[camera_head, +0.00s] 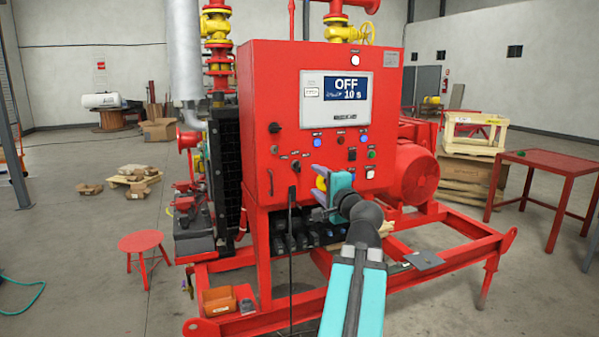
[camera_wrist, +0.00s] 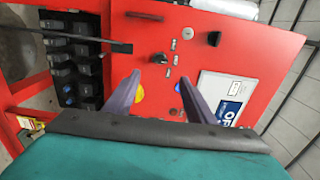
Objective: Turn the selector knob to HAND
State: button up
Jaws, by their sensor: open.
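A black selector knob (camera_head: 295,166) sits low on the left of the red panel's front, with three small labels above it. In the wrist view the same knob (camera_wrist: 158,58) shows just beyond my fingertips, roughly between them. I cannot read its labels or setting. The panel's screen (camera_head: 348,92) reads OFF and 10 s. My gripper (camera_head: 319,188) is open and empty in front of the panel, to the right of and below the knob in the head view. In the wrist view its two fingers (camera_wrist: 160,76) stand apart, with no visible contact with the knob.
Another black knob (camera_head: 274,128) sits higher on the panel; it also shows in the wrist view (camera_wrist: 214,38). A yellow button (camera_wrist: 139,94) and a blue one (camera_wrist: 178,88) lie near my fingers. A dark cable (camera_head: 290,240) hangs below the panel. A red handle (camera_head: 270,182) is at its left edge.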

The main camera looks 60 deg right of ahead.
aim_at(299, 168)
jog(key=shift+w+d+r+p, duration=0.2)
jog(key=shift+w+r+p, duration=0.1)
jog(key=shift+p, duration=0.8)
jog(key=p+x, duration=0.2)
jog(key=p, duration=0.4)
jog(key=shift+f, duration=0.1)
jog(key=shift+p+x, duration=2.3)
jog(key=shift+x, duration=3.3)
jog(key=shift+s+f, duration=0.1)
jog(key=shift+f, duration=0.05)
jog(key=c, duration=0.9)
jog(key=shift+a, duration=0.35)
jog(key=shift+c, duration=0.7)
jog(key=shift+d+f, duration=0.1)
jog(key=shift+d, duration=0.15)
